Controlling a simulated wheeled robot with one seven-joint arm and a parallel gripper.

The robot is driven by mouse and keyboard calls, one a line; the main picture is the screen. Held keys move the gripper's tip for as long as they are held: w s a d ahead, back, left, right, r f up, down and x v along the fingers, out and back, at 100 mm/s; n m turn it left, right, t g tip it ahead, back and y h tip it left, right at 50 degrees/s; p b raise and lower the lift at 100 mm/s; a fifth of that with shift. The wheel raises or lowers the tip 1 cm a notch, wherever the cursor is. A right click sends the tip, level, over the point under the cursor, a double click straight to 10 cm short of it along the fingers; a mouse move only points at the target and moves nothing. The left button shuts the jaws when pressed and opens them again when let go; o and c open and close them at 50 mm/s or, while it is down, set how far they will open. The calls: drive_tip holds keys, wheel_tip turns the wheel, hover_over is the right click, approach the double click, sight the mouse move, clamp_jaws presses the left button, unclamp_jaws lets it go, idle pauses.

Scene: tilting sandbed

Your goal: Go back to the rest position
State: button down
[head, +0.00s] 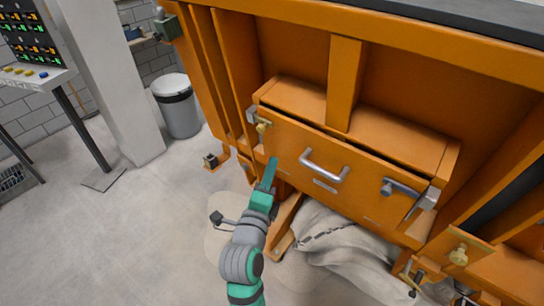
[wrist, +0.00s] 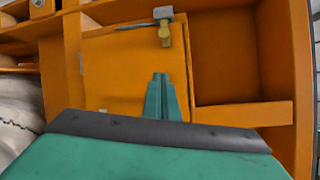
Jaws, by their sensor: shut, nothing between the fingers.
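My gripper (head: 271,163) is teal and shut, with nothing in it. In the head view it points up toward the lower left part of the orange drawer front (head: 350,197), below a brass knob (head: 263,127). I cannot tell whether the fingertips touch the orange frame. In the wrist view the closed fingers (wrist: 161,78) stand in front of an orange panel (wrist: 112,70), below a brass knob (wrist: 164,37). The drawer has a silver handle (head: 325,168) and a metal latch (head: 402,188) at its right end.
A grey-white sack (head: 345,240) lies on the floor under the drawer. A brass knob (head: 459,256) on an orange block stands at lower right. A grey bin (head: 177,105), a pale column (head: 115,85) and a control panel (head: 30,45) stand at left. The left floor is largely clear.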

drive_tip(key=shift+s, duration=0.4)
drive_tip(key=shift+w+a, duration=0.15)
drive_tip(key=s+a+f+n+g+y, duration=0.15)
drive_tip(key=s+f+n+y, duration=0.35)
drive_tip(key=s+f+n, duration=1.4)
drive_tip(key=s+n, duration=0.1)
drive_tip(key=s, duration=0.8)
drive_tip(key=s+f+n, duration=0.2)
drive_tip(key=s+n, duration=0.1)
drive_tip(key=s, duration=0.8)
drive_tip(key=shift+n+g, duration=0.3)
drive_tip(key=shift+g, duration=0.15)
